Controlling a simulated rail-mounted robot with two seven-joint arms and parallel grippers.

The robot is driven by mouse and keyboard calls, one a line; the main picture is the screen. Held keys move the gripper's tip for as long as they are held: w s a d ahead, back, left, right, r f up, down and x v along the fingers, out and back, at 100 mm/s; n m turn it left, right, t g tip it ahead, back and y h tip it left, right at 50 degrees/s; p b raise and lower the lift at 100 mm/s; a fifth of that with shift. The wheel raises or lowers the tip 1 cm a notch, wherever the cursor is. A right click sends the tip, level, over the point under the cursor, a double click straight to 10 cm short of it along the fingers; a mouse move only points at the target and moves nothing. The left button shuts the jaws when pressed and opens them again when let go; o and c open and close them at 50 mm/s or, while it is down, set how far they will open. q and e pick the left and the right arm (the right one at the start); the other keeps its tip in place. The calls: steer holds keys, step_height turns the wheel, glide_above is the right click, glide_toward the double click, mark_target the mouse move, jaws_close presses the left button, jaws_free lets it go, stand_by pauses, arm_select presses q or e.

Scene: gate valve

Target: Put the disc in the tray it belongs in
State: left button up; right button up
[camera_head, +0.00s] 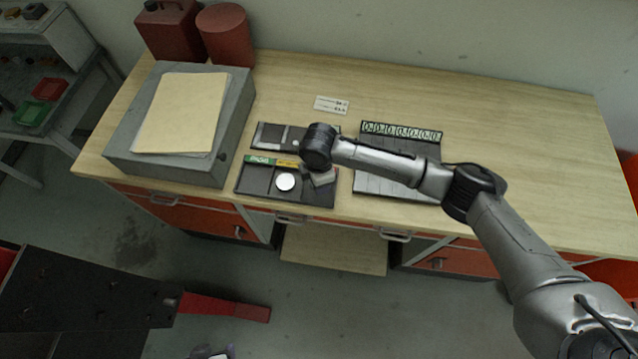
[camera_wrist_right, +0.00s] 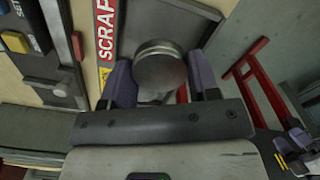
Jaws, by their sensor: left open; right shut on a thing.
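My right gripper (camera_wrist_right: 162,85), its purple fingers on either side, is shut on a round grey metal disc (camera_wrist_right: 160,68). In its wrist view the disc is over the dark compartment beside the red SCRAP label (camera_wrist_right: 105,30). In the head view the wrist hides that label and most of this gripper. The three-part tray (camera_head: 250,184) shows green and yellow labels. A white disc (camera_head: 285,182) appears in the yellow-labelled middle part; I cannot tell its thickness. My left gripper (camera_head: 212,352) is open, low at the bottom edge, and mostly cut off; it also shows in the right wrist view (camera_wrist_right: 290,145).
A grey box (camera_head: 170,165) with a folder stands left of the tray. A dark holder (camera_head: 268,136) lies behind it, partly hidden. A numbered rack (camera_head: 375,183) is to the right, under my arm. The bench's right part (camera_head: 540,160) is clear. A red can (camera_head: 225,38) stands back left.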

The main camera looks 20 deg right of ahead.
steer(key=shift+f, duration=1.9)
steer(key=shift+f, duration=0.15)
steer(key=o, duration=0.9)
steer(key=shift+o, duration=0.2)
steer(key=shift+r, duration=0.25)
step_height(320, 180, up, 10)
steer(key=shift+r, duration=0.85)
